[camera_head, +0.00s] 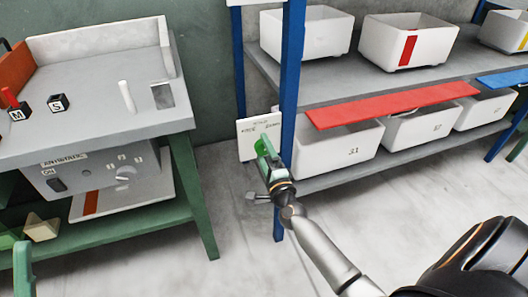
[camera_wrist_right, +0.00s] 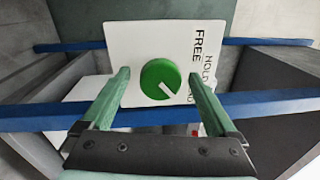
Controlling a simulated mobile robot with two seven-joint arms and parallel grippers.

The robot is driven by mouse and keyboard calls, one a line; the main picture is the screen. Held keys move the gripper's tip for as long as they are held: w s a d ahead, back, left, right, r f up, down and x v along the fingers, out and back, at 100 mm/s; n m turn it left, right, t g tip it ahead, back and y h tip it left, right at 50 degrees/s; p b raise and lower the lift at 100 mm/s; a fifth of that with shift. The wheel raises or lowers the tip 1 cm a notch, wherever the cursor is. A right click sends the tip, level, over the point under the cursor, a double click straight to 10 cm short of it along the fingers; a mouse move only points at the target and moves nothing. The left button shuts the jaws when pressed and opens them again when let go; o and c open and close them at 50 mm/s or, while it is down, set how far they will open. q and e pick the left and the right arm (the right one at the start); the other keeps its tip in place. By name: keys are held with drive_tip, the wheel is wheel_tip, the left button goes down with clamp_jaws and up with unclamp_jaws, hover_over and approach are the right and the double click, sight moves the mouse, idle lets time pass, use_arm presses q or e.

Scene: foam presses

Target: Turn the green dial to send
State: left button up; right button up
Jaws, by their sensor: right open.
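The green dial (camera_wrist_right: 160,79) is round with a white pointer line slanting to the lower right in the right wrist view. It sits on a white panel (camera_wrist_right: 135,42) lettered FREE and HOLD. A third label, ending in "ND", is partly hidden by a finger. My right gripper (camera_wrist_right: 158,76) is open, its green fingers on either side of the dial in this view, with gaps; I cannot tell its depth from the panel. In the head view the panel (camera_head: 247,141) is at the blue rack post, with my right gripper (camera_head: 264,145) in front.
A blue-framed shelf rack (camera_head: 290,90) holds several white bins right of the panel. A red strip (camera_head: 390,104) lies across the lower bins. A grey-topped workbench (camera_head: 90,95) stands at left. Clear floor (camera_head: 228,190) lies between them.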

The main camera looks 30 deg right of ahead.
use_arm(q)
drive_tip(key=shift+w+a+r+n+y+p, duration=0.2)
drive_tip(key=shift+w+n+y+p, duration=0.15)
drive_tip(key=shift+y+p, duration=0.4)
use_arm(e)
drive_tip(key=v, duration=1.2)
drive_tip(key=shift+s, duration=0.25)
drive_tip(key=shift+a, duration=0.1)
